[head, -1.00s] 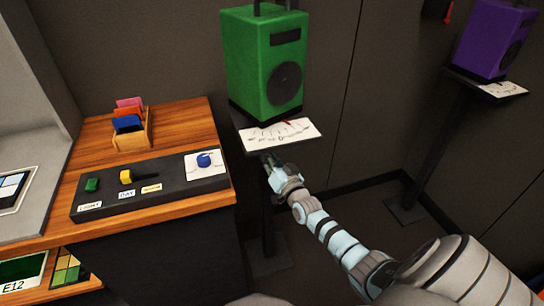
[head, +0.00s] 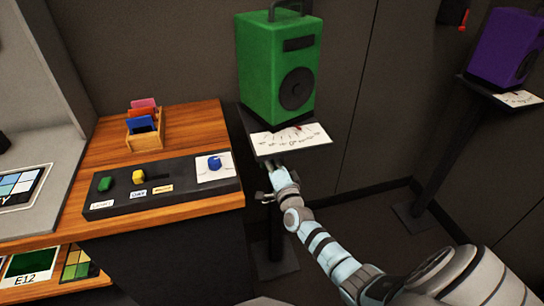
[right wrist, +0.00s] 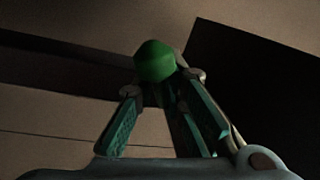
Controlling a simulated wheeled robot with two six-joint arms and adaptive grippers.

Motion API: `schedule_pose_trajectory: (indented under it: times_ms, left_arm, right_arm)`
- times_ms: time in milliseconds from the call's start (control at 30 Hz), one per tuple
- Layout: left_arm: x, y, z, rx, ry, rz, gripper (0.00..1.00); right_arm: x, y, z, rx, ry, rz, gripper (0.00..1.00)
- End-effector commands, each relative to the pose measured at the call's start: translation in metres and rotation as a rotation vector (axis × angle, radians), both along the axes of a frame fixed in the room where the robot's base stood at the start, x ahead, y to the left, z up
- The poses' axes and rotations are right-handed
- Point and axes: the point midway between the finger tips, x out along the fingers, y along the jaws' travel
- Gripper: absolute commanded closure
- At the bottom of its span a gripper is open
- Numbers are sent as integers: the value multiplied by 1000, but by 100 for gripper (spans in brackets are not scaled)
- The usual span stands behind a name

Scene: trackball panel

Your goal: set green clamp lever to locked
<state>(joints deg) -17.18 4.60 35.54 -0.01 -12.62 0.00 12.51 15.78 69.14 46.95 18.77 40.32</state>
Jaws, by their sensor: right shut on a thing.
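The green clamp lever's green knob (right wrist: 155,60) shows in the right wrist view, at the fingertips of my right gripper (right wrist: 163,84). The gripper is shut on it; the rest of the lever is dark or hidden. In the head view my right gripper (head: 275,170) reaches under the front of the stand's shelf, below the white dial card (head: 291,139). The green speaker (head: 277,75) stands on that shelf. The lever is hidden in the head view, and I cannot tell its position. My left gripper is not in view.
A wooden desk (head: 205,120) at left carries a black control panel (head: 165,188) with green, yellow and blue knobs, and a card holder (head: 146,137). A purple speaker (head: 505,48) stands on another stand at right. Clear floor lies between the stands.

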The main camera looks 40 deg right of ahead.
Motion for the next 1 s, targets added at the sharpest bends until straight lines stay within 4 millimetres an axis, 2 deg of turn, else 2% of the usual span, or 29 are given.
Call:
schedule_pose_trajectory:
  times_ms: [400, 1000]
  left_arm:
    - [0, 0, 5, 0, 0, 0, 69]
    - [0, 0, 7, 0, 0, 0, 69]
  right_arm:
    - [1, 4, 7, 145, -49, 2, 100]
    - [2, 4, 14, 230, -85, 0, 100]
